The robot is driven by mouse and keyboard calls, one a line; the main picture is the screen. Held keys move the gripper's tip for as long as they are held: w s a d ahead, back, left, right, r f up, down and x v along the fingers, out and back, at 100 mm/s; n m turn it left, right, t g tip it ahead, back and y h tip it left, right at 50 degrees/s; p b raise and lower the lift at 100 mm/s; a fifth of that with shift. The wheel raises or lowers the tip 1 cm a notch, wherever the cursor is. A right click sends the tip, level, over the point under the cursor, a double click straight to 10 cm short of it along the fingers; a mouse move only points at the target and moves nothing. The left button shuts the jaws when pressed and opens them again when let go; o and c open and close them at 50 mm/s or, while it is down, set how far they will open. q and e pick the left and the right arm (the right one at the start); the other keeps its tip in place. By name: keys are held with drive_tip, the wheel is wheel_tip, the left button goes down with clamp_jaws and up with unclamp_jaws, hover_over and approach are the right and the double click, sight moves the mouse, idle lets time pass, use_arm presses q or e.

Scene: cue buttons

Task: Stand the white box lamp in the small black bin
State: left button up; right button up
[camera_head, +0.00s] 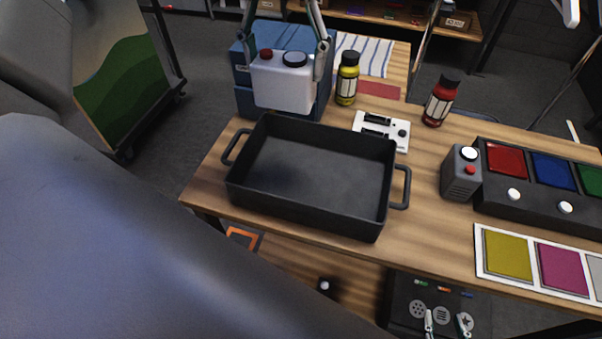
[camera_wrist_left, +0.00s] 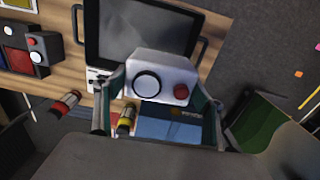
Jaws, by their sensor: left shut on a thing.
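The white box lamp (camera_head: 283,86), with a red knob and a round black part at its top, is held by my left gripper (camera_head: 284,50). The gripper's fingers are shut on its two sides, and the lamp also shows between them in the left wrist view (camera_wrist_left: 160,78). The lamp is behind the far edge of the black bin (camera_head: 305,212), outside it, in front of a blue box. I cannot tell whether its underside touches anything. The bin is a wide, low tray with two side handles. It looks empty, and also shows in the left wrist view (camera_wrist_left: 92,32).
The blue box (camera_head: 243,85) stands at the table's back left. A yellow bottle (camera_head: 347,80), a white panel (camera_head: 385,130) and a red bottle (camera_head: 438,105) are behind and right of the bin. A grey button box (camera_head: 460,178) and a coloured button panel (camera_head: 530,207) stand at the right.

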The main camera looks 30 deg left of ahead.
sight(283, 100)
use_arm(q)
drive_tip(key=shift+s+a, duration=0.1)
drive_tip(key=shift+a, duration=0.1)
drive_tip(key=shift+a+f, duration=0.1)
drive_tip(key=shift+f, duration=0.1)
wheel_tip(283, 100, down, 20)
drive_tip(key=shift+r+b, duration=0.25)
drive_tip(key=shift+b, duration=0.25)
drive_tip(key=shift+f, duration=0.1)
drive_tip(key=o, duration=1.6)
drive_tip(key=shift+f, duration=0.1)
drive_tip(key=shift+c, duration=0.2)
wheel_tip(283, 100, up, 12)
drive_tip(key=shift+r, duration=0.2)
drive_tip(key=shift+s, duration=0.1)
